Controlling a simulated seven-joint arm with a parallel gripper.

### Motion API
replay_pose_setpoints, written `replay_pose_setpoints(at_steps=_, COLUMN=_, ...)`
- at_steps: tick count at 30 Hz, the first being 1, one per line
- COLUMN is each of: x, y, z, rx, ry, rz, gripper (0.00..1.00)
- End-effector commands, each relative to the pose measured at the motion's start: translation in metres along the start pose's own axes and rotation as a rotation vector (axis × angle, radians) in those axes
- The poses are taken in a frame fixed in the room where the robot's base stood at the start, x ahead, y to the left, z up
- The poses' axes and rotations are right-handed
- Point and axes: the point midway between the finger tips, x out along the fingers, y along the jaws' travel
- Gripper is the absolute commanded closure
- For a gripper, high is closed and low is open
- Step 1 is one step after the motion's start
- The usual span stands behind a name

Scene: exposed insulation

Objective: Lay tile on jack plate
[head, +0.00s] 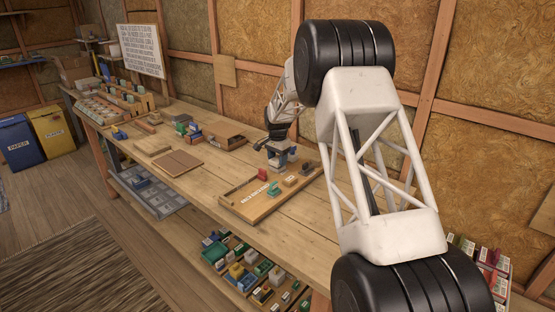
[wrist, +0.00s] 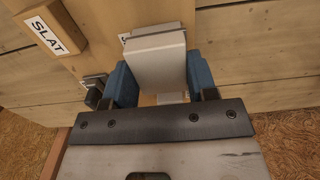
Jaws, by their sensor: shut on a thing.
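My gripper (head: 277,158) is over the far end of a wooden tray on the bench. In the wrist view its two blue fingers (wrist: 161,78) are shut on a pale grey block (wrist: 156,58) between them. The block's far end shows beyond the fingertips, over a wooden surface with a partly hidden label. I cannot tell whether this block is the tile. No part is clearly readable as the jack plate. A small grey metal piece (wrist: 95,88) sits beside the left finger.
The wooden tray (head: 237,208) carries red, green and brown pieces. A wooden piece labelled SLAT (wrist: 50,35) lies near my gripper. A brown square board (head: 178,161) and several small blocks stand farther left. The bench front (head: 200,190) is clear. A wall stands behind.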

Motion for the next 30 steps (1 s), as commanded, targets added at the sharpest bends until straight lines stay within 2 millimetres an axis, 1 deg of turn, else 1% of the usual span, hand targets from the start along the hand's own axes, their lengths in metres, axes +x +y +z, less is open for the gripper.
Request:
replay_pose_setpoints(at_steps=13, x=0.0033, y=-0.0002, z=-0.0002, rx=0.0, ry=0.001, rz=-0.001, gripper=0.73)
replay_pose_setpoints(at_steps=14, x=0.0037, y=-0.0003, z=-0.0002, rx=0.0, ry=0.001, rz=-0.001, gripper=0.46)
replay_pose_setpoints(at_steps=18, x=0.0035, y=-0.0002, z=-0.0002, rx=0.0, ry=0.001, rz=-0.001, gripper=0.24)
replay_pose_setpoints(at_steps=19, x=0.0035, y=-0.0002, z=-0.0002, rx=0.0, ry=0.001, rz=-0.001, gripper=0.22)
replay_pose_setpoints(at_steps=30, x=0.0014, y=-0.0002, z=-0.0002, rx=0.0, ry=0.001, rz=-0.001, gripper=0.22)
